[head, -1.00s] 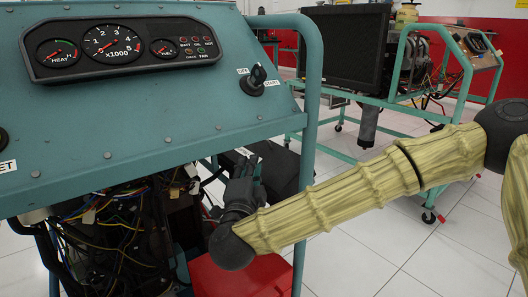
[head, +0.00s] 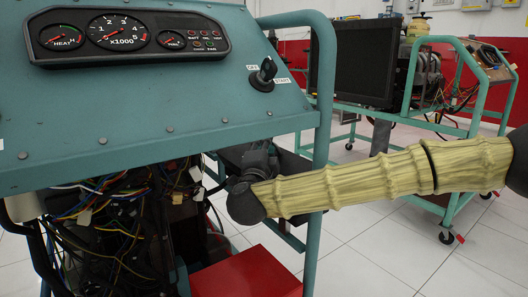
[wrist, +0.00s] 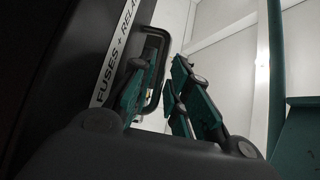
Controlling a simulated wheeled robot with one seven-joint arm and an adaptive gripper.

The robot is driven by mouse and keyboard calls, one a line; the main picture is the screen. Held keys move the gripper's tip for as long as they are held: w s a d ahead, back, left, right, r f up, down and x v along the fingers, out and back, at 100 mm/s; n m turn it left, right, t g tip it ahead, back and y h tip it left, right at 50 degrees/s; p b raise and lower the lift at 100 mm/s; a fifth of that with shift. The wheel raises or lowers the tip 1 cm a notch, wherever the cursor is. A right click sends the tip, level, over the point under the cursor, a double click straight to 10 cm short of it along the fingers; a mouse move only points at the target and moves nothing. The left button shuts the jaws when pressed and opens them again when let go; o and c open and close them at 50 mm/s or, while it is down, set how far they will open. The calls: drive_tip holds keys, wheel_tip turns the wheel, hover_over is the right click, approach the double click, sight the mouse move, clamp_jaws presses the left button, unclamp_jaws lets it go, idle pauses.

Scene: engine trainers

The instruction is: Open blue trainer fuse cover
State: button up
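The blue-green trainer (head: 170,115) fills the left of the head view, with its gauge panel on top. In the wrist view the black fuse cover (wrist: 45,75) is at the left, with a white "FUSES + RELA…" label strip (wrist: 117,50) along its edge. A black loop handle (wrist: 157,60) stands out beside the label. My gripper (wrist: 160,72) is open. Its left finger overlaps the handle in the picture; I cannot tell if they touch. The right finger is apart, to the handle's right. In the head view my gripper (head: 258,160) is beneath the panel, partly hidden by my wrist.
Loose wiring (head: 110,215) hangs under the panel. A red box (head: 250,275) is low below my arm. A green frame post (head: 322,120) stands close by my forearm. Another trainer with a black screen (head: 350,60) is behind at right. White tiled floor lies open at the right.

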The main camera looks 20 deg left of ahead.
drive_tip(key=shift+w+a+r, duration=0.1)
drive_tip(key=shift+w, duration=0.2)
drive_tip(key=shift+c, duration=0.2)
clamp_jaws()
drive_tip(key=shift+s+a, duration=0.1)
